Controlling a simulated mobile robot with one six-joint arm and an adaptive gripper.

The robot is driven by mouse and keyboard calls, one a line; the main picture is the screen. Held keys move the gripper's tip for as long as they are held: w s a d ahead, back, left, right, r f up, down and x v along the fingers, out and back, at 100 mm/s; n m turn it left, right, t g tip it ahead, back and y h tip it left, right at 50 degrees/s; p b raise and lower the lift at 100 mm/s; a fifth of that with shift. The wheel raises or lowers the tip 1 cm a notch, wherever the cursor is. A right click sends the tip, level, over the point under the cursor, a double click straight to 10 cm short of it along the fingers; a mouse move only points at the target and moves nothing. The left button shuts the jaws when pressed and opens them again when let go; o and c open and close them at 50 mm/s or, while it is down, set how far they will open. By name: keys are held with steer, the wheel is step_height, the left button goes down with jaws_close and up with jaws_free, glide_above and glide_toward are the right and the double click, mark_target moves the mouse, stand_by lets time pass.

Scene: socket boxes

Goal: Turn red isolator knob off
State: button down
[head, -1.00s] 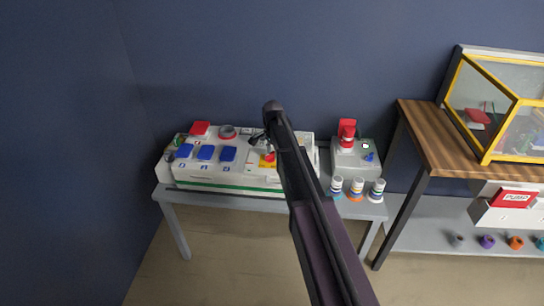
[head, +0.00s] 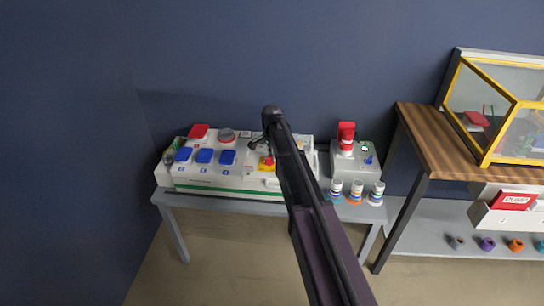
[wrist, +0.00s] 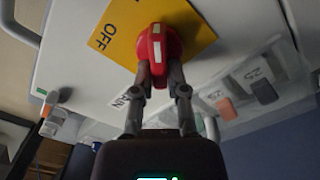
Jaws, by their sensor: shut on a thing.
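The red isolator knob (wrist: 158,48) sits on a yellow plate (wrist: 200,28) marked OFF in the wrist view. My gripper (wrist: 162,72) is shut on the knob, with one fingertip on each side of it. In the head view the knob shows small and red (head: 268,161) on the long white socket box (head: 245,186). My gripper there (head: 262,147) is at the box, partly hidden by my arm. The yellow plate is partly covered by the knob and the fingers.
Blue socket covers (head: 204,156) and a red cover (head: 198,131) are left of the knob. A grey box with a red plug (head: 346,135) stands to the right, with several banded cylinders (head: 356,190) before it. A wooden-topped table (head: 440,140) stands further right.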

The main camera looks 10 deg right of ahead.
steer(key=shift+w+a, duration=0.1)
steer(key=n, duration=0.4)
steer(key=shift+w+a, duration=0.15)
steer(key=shift+w, duration=0.05)
steer(key=n, duration=0.5)
steer(key=shift+w+a, duration=0.1)
steer(key=shift+a, duration=0.15)
steer(key=n, duration=0.4)
steer(key=shift+a+n, duration=0.25)
steer(key=shift+n, duration=0.05)
steer(key=shift+a+n, duration=0.15)
steer(key=shift+n, duration=0.95)
steer(key=shift+a+n, duration=0.1)
steer(key=shift+n, duration=1)
steer(key=c, duration=0.7)
jaws_free()
steer(key=shift+o, duration=0.2)
